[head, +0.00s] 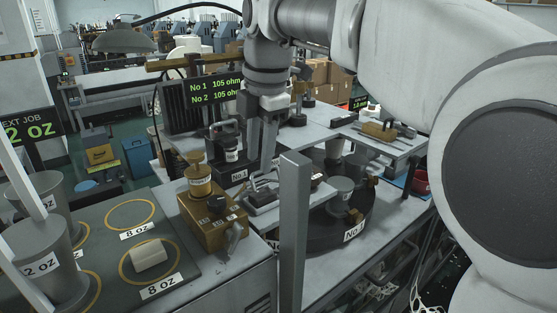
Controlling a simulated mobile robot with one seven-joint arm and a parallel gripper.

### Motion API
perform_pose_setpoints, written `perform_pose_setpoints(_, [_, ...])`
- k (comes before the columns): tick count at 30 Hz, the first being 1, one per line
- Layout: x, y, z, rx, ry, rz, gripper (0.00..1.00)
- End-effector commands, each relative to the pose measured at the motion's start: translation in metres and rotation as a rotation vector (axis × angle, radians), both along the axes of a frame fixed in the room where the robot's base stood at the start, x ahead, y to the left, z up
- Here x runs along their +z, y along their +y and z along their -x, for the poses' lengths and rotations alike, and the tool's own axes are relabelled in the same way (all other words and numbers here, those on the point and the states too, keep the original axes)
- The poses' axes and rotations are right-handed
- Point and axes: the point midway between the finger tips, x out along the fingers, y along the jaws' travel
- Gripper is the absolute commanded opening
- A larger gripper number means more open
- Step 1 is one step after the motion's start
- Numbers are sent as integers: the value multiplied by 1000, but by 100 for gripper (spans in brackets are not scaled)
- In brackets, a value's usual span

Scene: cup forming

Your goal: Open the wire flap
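The wire flap (264,180) appears as a thin bent metal wire frame on a small grey plate (290,194) near the middle of the head view. Its exact angle is hard to tell. My gripper (262,160) points down just above and behind the wire. Its two grey fingers show apart, with a narrow gap and nothing visible between them. I cannot tell whether a fingertip touches the wire. A grey upright post (294,230) stands in front and hides part of the plate and the round dark base behind it.
A brass block with a knob (212,215) stands left of the plate. A display panel (208,98) reads "105 ohm" behind. A dark round turntable (318,226) labelled "No.1" lies right. A dark mat (198,238) with ringed spots and grey cups (38,252) fills the left front.

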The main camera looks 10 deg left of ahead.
Motion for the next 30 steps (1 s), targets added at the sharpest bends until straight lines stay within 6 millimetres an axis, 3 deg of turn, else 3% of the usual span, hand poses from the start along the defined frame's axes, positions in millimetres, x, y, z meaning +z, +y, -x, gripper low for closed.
perform_pose_setpoints(6, [-17, 2, -2, 0, 0, 0, 40])
perform_pose_setpoints(14, [-18, 2, -2, 0, 0, 0, 40])
perform_pose_setpoints(15, [-18, 2, -2, 0, 0, 0, 38])
perform_pose_setpoints(21, [-18, 2, -2, 0, 0, 0, 2])
perform_pose_setpoints(30, [-18, 2, -2, 0, 0, 0, 0])
